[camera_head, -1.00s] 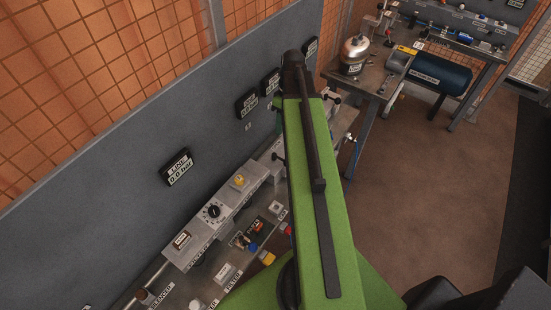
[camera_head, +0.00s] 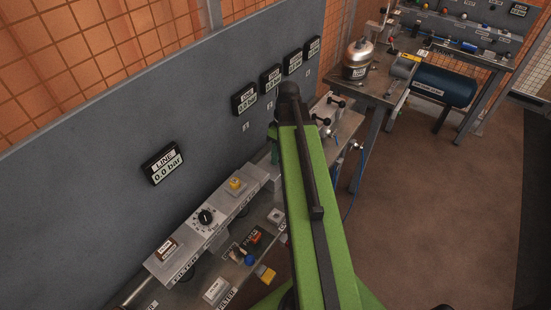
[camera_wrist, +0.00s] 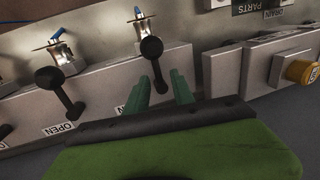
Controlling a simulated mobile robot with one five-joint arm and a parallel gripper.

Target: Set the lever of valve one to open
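The other lever (camera_wrist: 48,77) is to the left, angled down toward a label reading OPEN (camera_wrist: 60,128). Valve numbers cannot be read, so I cannot tell which is valve one. My gripper (camera_wrist: 160,88) has two green fingers standing apart, with no clear contact on the handle.
A grey wall panel carries several gauges, including the LINE gauge (camera_head: 162,163) reading 0.0 bar. A control box with a dial (camera_head: 206,217) and yellow button (camera_head: 236,184) sits below it. A blue tank (camera_head: 443,84) is at the back right. The brown floor (camera_head: 440,190) is clear.

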